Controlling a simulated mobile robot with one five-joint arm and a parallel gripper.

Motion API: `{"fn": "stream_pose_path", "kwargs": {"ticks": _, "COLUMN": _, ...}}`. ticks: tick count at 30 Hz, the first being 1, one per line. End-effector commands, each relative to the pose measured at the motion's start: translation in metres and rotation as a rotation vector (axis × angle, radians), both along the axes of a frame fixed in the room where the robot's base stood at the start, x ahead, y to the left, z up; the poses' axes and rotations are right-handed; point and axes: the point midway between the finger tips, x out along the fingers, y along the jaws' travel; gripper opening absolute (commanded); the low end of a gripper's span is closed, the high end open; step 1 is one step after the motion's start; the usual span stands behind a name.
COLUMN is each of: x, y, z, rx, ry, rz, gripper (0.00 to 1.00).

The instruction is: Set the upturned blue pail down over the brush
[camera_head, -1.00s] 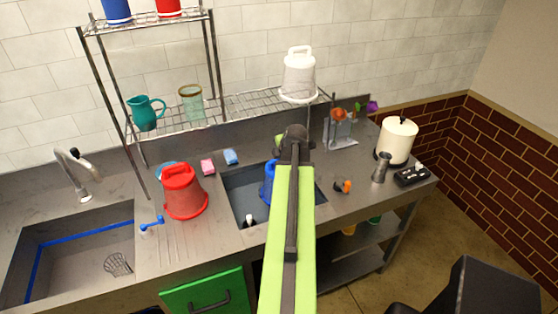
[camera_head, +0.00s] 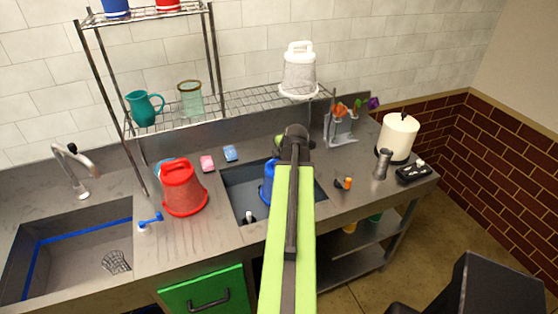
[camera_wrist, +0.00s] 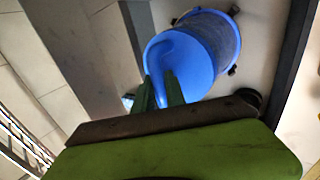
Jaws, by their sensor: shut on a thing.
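Whether the pail's rim touches the basin floor is not clear. A small white and dark object (camera_head: 249,217) lies at the basin's near edge, beside the pail. I cannot make out for sure which thing is the brush; some of the basin is hidden by pail and arm.
A red upturned pail (camera_head: 184,190) stands on the counter left of the basin. A small blue-handled object (camera_head: 150,221) lies near it. Pink (camera_head: 207,163) and blue (camera_head: 230,153) sponges lie behind. A utensil caddy (camera_head: 343,128) and cream canister (camera_head: 397,138) stand at the right.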

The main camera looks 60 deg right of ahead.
Motion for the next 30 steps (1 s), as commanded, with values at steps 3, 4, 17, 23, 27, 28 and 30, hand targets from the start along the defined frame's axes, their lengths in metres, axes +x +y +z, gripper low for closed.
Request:
{"fn": "stream_pose_path", "kwargs": {"ticks": 3, "x": 0.0, "y": 0.0, "z": -0.005, "rx": 0.0, "ry": 0.0, "rz": 0.0, "gripper": 0.0}}
{"fn": "stream_pose_path", "kwargs": {"ticks": 4, "x": 0.0, "y": 0.0, "z": -0.006, "rx": 0.0, "ry": 0.0, "rz": 0.0, "gripper": 0.0}}
{"fn": "stream_pose_path", "kwargs": {"ticks": 17, "x": 0.0, "y": 0.0, "z": -0.018, "rx": 0.0, "ry": 0.0, "rz": 0.0, "gripper": 0.0}}
{"fn": "stream_pose_path", "kwargs": {"ticks": 23, "x": 0.0, "y": 0.0, "z": -0.018, "rx": 0.0, "ry": 0.0, "rz": 0.0, "gripper": 0.0}}
{"fn": "stream_pose_path", "kwargs": {"ticks": 27, "x": 0.0, "y": 0.0, "z": -0.018, "rx": 0.0, "ry": 0.0, "rz": 0.0, "gripper": 0.25}}
{"fn": "stream_pose_path", "kwargs": {"ticks": 28, "x": 0.0, "y": 0.0, "z": -0.018, "rx": 0.0, "ry": 0.0, "rz": 0.0, "gripper": 0.29}}
{"fn": "stream_pose_path", "kwargs": {"ticks": 30, "x": 0.0, "y": 0.0, "z": -0.018, "rx": 0.0, "ry": 0.0, "rz": 0.0, "gripper": 0.38}}
